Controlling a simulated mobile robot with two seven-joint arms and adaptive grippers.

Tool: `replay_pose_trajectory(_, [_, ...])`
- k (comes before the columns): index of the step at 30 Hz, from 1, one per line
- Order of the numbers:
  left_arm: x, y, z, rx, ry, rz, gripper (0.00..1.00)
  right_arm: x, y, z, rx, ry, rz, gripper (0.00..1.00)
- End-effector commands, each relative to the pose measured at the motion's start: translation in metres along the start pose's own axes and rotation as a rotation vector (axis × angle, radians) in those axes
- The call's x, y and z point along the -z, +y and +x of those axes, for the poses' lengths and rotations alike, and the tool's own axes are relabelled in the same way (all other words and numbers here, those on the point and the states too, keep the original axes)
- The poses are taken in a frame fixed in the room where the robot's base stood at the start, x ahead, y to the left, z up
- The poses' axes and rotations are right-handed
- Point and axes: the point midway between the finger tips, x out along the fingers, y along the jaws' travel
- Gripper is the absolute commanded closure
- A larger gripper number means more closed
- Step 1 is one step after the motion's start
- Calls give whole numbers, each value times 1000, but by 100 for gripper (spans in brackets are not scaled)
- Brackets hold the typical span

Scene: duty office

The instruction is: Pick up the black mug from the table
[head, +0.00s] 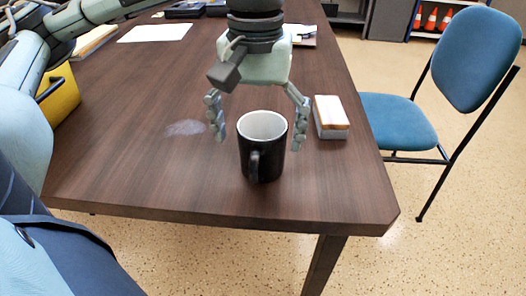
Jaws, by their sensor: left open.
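The black mug (263,165) stands upright on the brown table (160,190), near its front edge. Its inside is white and its handle faces the front. My left gripper (258,138) points down over the mug with its fingers spread wide. One finger is to the left of the mug's rim and the other is at its right side. The gripper is open and holds nothing. Whether the right finger touches the mug cannot be told. My right gripper does not show.
A yellow container (60,98) is at the left. White paper (156,33) lies farther back. A blue chair (400,122) stands right of the table. The tabletop left of the mug is clear apart from a pale smudge.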

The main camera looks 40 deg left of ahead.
Motion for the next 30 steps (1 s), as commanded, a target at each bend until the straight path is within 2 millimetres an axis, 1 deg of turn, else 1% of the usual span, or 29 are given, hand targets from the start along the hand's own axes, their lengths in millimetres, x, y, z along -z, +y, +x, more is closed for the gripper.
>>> replay_pose_trajectory(3, [6, 4, 18, 1, -2, 0, 9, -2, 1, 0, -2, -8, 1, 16])
replay_pose_trajectory(7, [6, 4, 34, 0, -3, -1, 9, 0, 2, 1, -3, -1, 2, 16])
replay_pose_trajectory(10, [6, 4, 38, -2, 0, -1, 9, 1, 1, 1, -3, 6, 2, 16])
replay_pose_trajectory(16, [6, 4, 39, -3, 0, -1, 9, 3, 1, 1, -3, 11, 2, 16])
replay_pose_trajectory(30, [6, 4, 38, -3, -1, 0, 68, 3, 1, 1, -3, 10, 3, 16])
